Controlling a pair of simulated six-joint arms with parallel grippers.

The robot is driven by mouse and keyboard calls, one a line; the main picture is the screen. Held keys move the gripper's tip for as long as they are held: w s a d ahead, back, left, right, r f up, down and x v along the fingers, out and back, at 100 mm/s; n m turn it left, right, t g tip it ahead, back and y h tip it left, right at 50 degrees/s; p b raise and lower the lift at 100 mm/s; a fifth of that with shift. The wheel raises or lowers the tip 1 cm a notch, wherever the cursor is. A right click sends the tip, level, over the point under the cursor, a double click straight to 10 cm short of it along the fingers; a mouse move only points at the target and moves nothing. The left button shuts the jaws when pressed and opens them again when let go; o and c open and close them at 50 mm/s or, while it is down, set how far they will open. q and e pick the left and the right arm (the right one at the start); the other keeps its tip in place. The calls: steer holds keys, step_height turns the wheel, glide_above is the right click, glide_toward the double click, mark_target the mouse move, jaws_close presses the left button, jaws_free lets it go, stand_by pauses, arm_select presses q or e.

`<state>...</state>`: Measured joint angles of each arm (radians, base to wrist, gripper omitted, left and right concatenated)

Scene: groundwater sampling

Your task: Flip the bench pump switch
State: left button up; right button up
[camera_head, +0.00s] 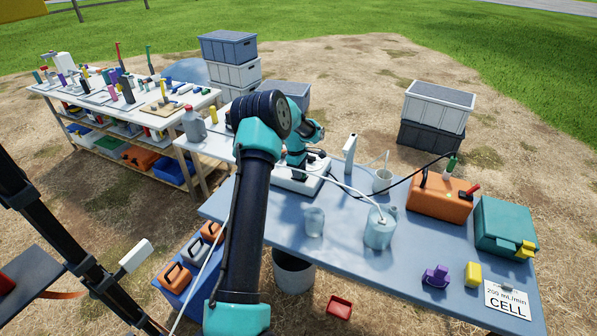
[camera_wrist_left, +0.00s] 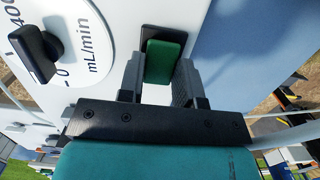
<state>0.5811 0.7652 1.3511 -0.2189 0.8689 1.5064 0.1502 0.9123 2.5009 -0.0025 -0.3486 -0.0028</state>
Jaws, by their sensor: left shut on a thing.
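A green switch (camera_wrist_left: 162,61) sits in a dark slot beside the dial. My left gripper (camera_wrist_left: 158,82) has its fingers on either side of the green switch and is shut on it. In the head view the fingertips are hard to make out at the pump. My right gripper is not in view.
The blue table (camera_head: 330,255) also holds a clear beaker (camera_head: 314,222), a jug with tubing (camera_head: 380,228), an orange case (camera_head: 440,197), a teal case (camera_head: 505,228), purple and yellow pieces, and a card (camera_head: 507,300) reading 200 mL/min CELL. A cable crosses behind the jug.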

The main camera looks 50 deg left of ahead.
arm_select(q)
steer(key=shift+d+g+y, duration=0.15)
steer(key=shift+g+y, duration=0.15)
steer(key=shift+y, duration=0.4)
steer(key=o, duration=0.9)
steer(key=shift+r, duration=0.1)
step_height(320, 180, up, 17)
steer(key=shift+r, duration=0.1)
steer(key=shift+w, duration=0.1)
